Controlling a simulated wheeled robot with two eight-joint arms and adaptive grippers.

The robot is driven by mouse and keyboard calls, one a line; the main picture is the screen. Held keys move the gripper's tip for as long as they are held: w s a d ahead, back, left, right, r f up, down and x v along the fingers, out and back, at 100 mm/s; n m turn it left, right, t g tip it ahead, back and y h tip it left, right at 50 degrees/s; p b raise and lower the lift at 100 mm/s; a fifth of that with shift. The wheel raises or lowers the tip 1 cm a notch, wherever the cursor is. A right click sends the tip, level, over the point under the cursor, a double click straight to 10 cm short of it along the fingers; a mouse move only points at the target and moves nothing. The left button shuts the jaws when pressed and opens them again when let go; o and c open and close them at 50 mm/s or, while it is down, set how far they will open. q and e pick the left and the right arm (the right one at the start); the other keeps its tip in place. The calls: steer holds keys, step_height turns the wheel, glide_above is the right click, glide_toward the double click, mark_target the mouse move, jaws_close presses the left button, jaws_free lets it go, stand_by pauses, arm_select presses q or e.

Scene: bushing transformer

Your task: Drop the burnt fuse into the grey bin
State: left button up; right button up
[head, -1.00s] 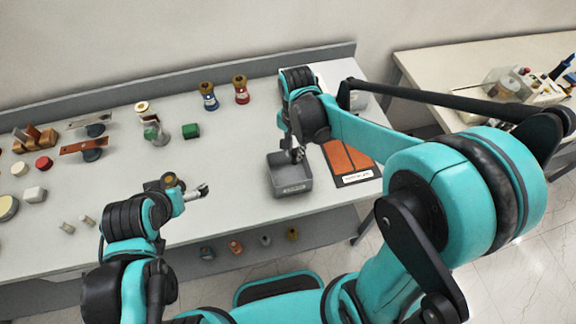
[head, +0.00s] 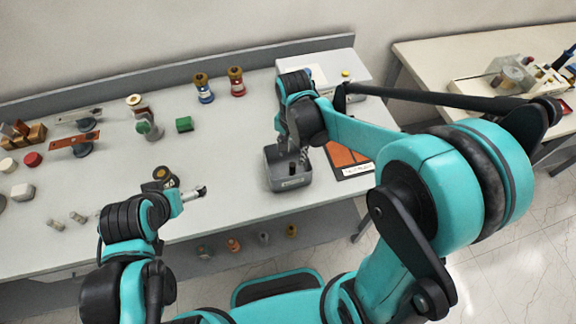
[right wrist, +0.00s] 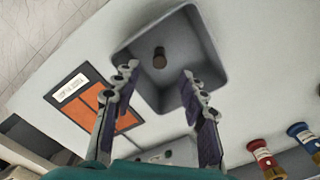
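The grey bin (head: 290,184) stands near the front edge of the table, and it fills the top of the right wrist view (right wrist: 207,48). The burnt fuse, a small dark brown cylinder (right wrist: 159,58), is inside the bin, apart from the fingers. It shows as a dark spot in the bin in the head view (head: 292,169). My right gripper (right wrist: 158,78) is open and empty above the bin, with one finger at each side; in the head view its arm partly covers it. My left gripper (head: 203,191) is above the table's front, left of the bin; its finger gap is unclear.
An orange panel on a dark board (head: 345,157) lies right of the bin. Several small parts crowd the left side. A second table (head: 440,57) stands at right.

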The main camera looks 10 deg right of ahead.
step_height(320, 180, up, 12)
stand_by(0.6)
stand_by(0.4)
steer(key=s+d+f+n+t+b, duration=0.4)
steer(key=s+f+n+t+b, duration=0.2)
steer(key=s+f, duration=0.4)
steer(key=shift+d+f+n+t+b, duration=0.4)
steer(key=shift+n+t, duration=0.2)
steer(key=shift+n, duration=0.7)
steer(key=shift+s, duration=0.1)
